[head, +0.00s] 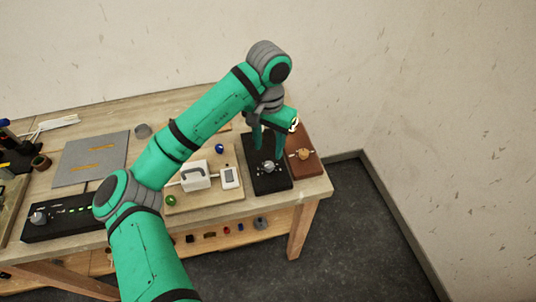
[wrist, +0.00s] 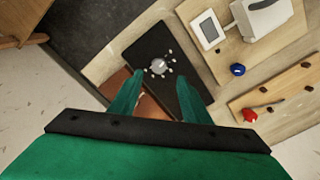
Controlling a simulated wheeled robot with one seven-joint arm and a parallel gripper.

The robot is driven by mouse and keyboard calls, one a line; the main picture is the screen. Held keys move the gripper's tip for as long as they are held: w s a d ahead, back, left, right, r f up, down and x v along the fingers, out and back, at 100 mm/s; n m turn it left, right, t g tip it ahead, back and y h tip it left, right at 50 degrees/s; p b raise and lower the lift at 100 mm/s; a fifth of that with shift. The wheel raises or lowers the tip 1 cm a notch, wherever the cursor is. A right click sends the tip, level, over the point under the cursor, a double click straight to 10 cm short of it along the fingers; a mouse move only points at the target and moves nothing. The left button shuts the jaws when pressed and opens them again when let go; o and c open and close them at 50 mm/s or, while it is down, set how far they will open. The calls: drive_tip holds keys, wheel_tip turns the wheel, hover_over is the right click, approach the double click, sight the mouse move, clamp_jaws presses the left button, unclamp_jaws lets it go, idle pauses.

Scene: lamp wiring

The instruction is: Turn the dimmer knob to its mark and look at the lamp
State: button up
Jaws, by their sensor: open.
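The dimmer is a black panel (head: 257,182) near the table's right end, with a silver knob (head: 268,167) on top. In the wrist view the panel (wrist: 148,45) shows the round knob (wrist: 158,66) with several pale marks around part of it. My gripper (head: 268,149) points down over the panel; in the wrist view its green fingers (wrist: 159,77) are apart, one on each side of the knob in the picture, with nothing held. I cannot tell the height gap or the knob's exact pointer direction. A small pale, bright spot (head: 295,124) shows beside my gripper; I cannot tell whether it is the lamp.
A reddish-brown board (head: 302,165) with a brass-coloured fitting (head: 304,154) stands right of the panel. Left of it, a wooden board (head: 205,204) bears a white handled box (head: 195,177), a small meter (head: 230,177) and a blue knob (head: 219,148). A black strip (head: 65,224) lies far left.

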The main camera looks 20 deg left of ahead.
drive_tip(key=shift+w+d+r, duration=0.1)
drive_tip(key=shift+r, duration=1.8)
drive_tip(key=w+d+f+n+t+h, duration=0.1)
drive_tip(key=w+d+f+t+h, duration=0.2)
drive_tip(key=d, duration=0.8)
drive_tip(key=w+d+f+n+t+h, duration=0.15)
drive_tip(key=d+t+h, duration=0.3)
drive_tip(key=d, duration=0.65)
drive_tip(key=w+d+f+t+h, duration=0.3)
drive_tip(key=d+t, duration=0.1)
drive_tip(key=d, duration=0.7)
drive_tip(key=s+a+f+n+t+y, duration=0.2)
drive_tip(key=s+a+f+n+y, duration=0.15)
drive_tip(key=s+f, duration=0.6)
drive_tip(key=s+a+f+n+t+y, duration=0.2)
drive_tip(key=s+a+f+y, duration=0.3)
drive_tip(key=s, duration=0.8)
drive_tip(key=s+a+r+m+y, duration=0.1)
drive_tip(key=s+a+m, duration=0.2)
drive_tip(key=s, duration=0.7)
drive_tip(key=s+a+r+m+y, duration=0.1)
drive_tip(key=s+a, duration=0.3)
drive_tip(key=s, duration=0.6)
drive_tip(key=shift+s+a+r+m, duration=0.15)
drive_tip(key=shift+a+m, duration=0.2)
drive_tip(key=shift+m, duration=0.55)
